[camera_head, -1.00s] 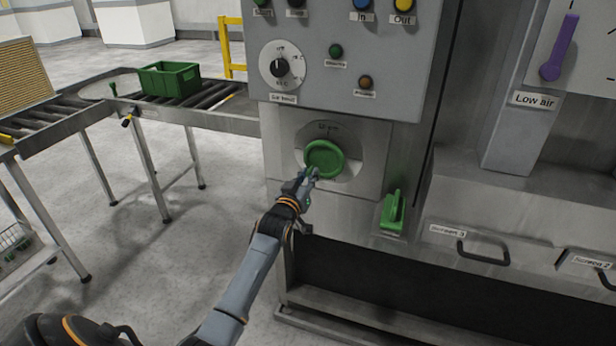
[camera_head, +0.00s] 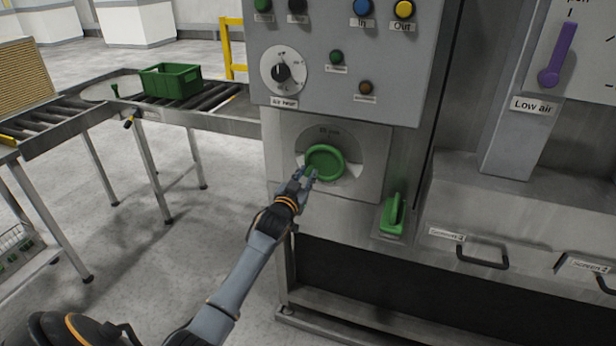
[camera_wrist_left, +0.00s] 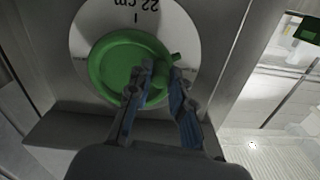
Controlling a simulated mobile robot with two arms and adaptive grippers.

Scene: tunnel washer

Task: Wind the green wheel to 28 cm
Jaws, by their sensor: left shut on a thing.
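The green wheel (camera_head: 325,161) is a round handwheel on a pale disc in the grey machine front. It also shows in the left wrist view (camera_wrist_left: 112,68), where the disc's scale (camera_wrist_left: 122,5) appears upside down and seems to read 22 cm. My left gripper (camera_head: 309,175) is at the wheel's lower left rim. In the left wrist view its blue-grey fingers (camera_wrist_left: 160,72) are closed on the wheel at its edge, partly hiding the grip. My right gripper is not in view.
A grey control panel (camera_head: 345,60) with buttons and a dial is above the wheel. A green lever (camera_head: 393,213) and drawer handles (camera_head: 482,256) are to its right. A roller conveyor (camera_head: 215,100) with a green crate (camera_head: 170,80) stands left. Floor is free between conveyor and machine.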

